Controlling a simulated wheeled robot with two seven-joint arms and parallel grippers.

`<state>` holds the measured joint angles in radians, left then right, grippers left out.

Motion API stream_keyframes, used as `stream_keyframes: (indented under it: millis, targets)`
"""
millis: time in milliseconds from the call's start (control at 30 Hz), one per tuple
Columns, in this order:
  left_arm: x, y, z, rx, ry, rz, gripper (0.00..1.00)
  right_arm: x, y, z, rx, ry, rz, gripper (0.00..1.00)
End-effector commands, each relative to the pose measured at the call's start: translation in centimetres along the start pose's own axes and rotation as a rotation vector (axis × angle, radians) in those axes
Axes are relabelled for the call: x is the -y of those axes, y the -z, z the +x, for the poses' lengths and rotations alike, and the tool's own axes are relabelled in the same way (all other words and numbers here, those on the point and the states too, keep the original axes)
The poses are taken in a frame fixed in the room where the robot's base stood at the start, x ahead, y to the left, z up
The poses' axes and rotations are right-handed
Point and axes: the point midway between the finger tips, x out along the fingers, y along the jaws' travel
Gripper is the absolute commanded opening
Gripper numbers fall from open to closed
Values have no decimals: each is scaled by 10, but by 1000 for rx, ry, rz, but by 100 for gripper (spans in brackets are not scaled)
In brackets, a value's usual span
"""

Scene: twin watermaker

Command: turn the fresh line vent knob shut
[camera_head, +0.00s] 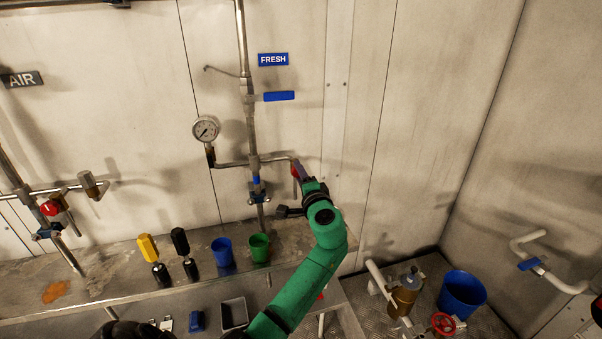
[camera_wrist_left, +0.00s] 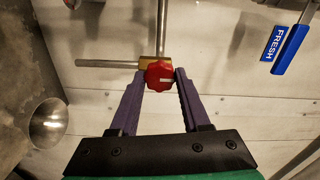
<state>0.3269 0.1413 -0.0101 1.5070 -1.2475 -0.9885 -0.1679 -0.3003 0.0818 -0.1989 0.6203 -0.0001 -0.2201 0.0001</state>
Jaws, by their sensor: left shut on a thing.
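The red vent knob (camera_head: 295,170) sits at the right end of the short side pipe on the fresh line, below the FRESH sign (camera_head: 273,60). In the left wrist view the red knob (camera_wrist_left: 160,74) shows a white mark and sits on a brass body. My left gripper (camera_head: 301,175) reaches the knob from the lower right. Its purple fingers (camera_wrist_left: 161,80) are shut on the knob, one on each side. In the head view the fingers and wrist partly hide the knob. My right gripper is not in view.
A blue lever handle (camera_head: 279,96) sticks out above the knob, and a pressure gauge (camera_head: 206,129) stands to its left. On the ledge below are a blue cup (camera_head: 221,250), a green cup (camera_head: 260,247) and yellow and black handled items. A blue bucket (camera_head: 462,293) stands at right.

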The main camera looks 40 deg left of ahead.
Motion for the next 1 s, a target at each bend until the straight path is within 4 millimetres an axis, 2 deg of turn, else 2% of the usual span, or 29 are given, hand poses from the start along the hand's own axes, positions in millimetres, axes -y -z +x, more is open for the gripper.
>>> stream_keyframes:
  millis: [33, 500, 533, 567, 600, 867, 1000]
  targets:
    - [5, -2, 2, 5, 9, 5, 0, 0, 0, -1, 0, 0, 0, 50]
    - [6, -2, 2, 5, 12, 19, 0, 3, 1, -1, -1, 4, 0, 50]
    - [6, -2, 2, 5, 13, 18, 58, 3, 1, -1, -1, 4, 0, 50]
    - [6, -2, 2, 5, 12, 19, 70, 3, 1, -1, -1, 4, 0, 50]
    - [6, -2, 2, 5, 11, 19, 76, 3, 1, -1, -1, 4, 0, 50]
    - [3, -1, 1, 2, 6, 19, 76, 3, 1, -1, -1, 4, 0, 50]
    - [1, 0, -7, 0, 5, 19, 76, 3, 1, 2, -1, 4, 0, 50]
